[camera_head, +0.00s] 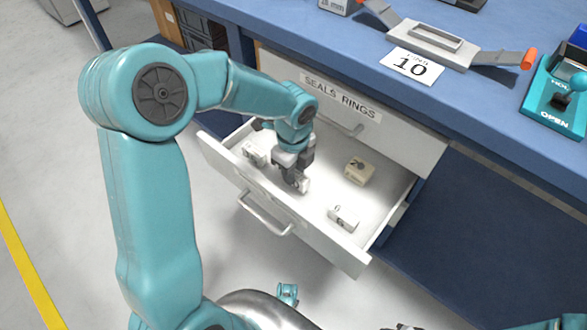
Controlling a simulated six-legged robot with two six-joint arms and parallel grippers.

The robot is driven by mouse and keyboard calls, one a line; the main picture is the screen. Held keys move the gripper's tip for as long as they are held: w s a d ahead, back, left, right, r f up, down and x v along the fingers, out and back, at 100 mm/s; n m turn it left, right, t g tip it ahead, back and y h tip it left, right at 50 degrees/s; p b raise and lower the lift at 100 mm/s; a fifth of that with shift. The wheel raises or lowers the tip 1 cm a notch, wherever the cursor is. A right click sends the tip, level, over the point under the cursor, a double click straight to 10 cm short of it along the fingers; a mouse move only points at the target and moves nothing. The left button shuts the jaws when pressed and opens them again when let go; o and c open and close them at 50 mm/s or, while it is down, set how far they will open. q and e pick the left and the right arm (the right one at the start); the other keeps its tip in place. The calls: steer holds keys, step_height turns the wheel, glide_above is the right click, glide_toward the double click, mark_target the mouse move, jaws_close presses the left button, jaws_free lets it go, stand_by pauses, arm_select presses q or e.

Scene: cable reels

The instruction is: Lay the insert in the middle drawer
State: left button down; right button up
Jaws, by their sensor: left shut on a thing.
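The open drawer (218,158) under the bench is white-grey and pulled well out; from the picture I take it as the middle drawer. My left gripper (297,180) reaches down into it and is shut on a small whitish block (304,184), perhaps the insert. The gripper hides much of this block, and I cannot tell if it touches the drawer floor. Other small blocks lie in the drawer: a beige one (359,171) at the back right, a white one (343,217) at the front right, and a whitish one (254,153) at the left.
A closed drawer (400,138) labelled SEALS RINGS sits above the open one. On the blue bench top (330,40) are a card marked 10 (411,67), a grey fixture with an orange-tipped handle (440,42) and a teal OPEN device (560,100). The drawer's right-hand floor has free room.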

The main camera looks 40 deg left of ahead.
arm_select(q)
steer(key=shift+f+b, duration=0.6)
steer(key=shift+f, duration=0.5)
steer(key=c, duration=0.8)
jaws_free()
steer(key=shift+r, duration=0.1)
step_height(320, 180, up, 16)
steer(key=p, duration=0.6)
steer(key=shift+r, duration=0.15)
